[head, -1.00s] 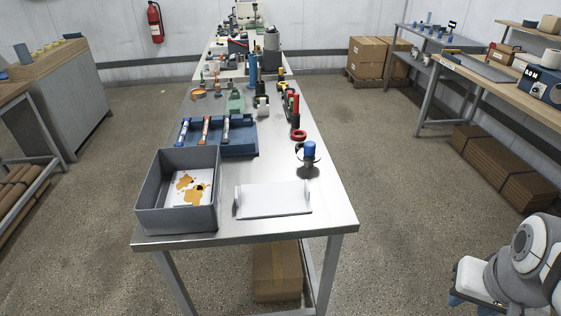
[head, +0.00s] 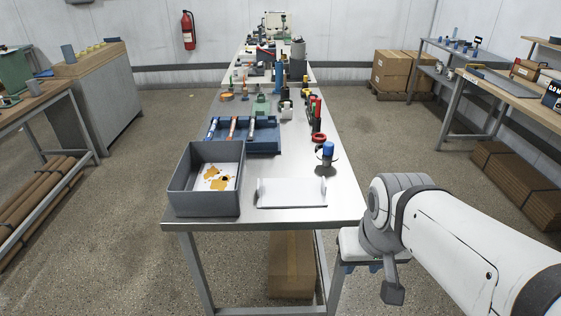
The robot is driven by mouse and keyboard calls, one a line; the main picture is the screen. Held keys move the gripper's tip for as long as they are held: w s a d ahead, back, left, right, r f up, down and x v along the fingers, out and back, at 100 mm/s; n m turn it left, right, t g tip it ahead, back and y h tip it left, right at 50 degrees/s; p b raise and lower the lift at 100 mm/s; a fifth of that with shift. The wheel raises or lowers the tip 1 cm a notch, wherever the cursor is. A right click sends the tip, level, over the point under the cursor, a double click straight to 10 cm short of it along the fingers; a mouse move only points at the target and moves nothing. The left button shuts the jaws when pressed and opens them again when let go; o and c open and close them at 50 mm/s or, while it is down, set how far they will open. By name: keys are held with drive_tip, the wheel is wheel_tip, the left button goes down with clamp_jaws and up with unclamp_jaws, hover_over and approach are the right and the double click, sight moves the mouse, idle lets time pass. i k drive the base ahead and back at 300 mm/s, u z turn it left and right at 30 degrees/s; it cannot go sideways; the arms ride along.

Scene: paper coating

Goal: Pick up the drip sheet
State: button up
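A white sheet with orange-brown stains (head: 211,186) lies in the open grey bin (head: 205,208) at the near left of the steel table. A clean white sheet-like piece with raised ends (head: 292,194) lies flat on the table right of the bin. I cannot tell which of the two is the drip sheet. My arm reaches in from the right. Its end, with a white block and bluish parts below (head: 361,262), is beside the table's near right corner, apart from both sheets. My gripper's fingers are too unclear to read as open or shut.
A blue-capped bottle on a dark base (head: 327,154) and a red ring (head: 319,138) stand behind the clean white piece. A blue tray (head: 262,143) with several tubes is behind the bin. A cardboard box (head: 291,267) sits under the table.

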sight(289, 191)
drive_tip(key=z, duration=0.05)
drive_tip(key=i, duration=1)
drive_tip(key=u, duration=0.05)
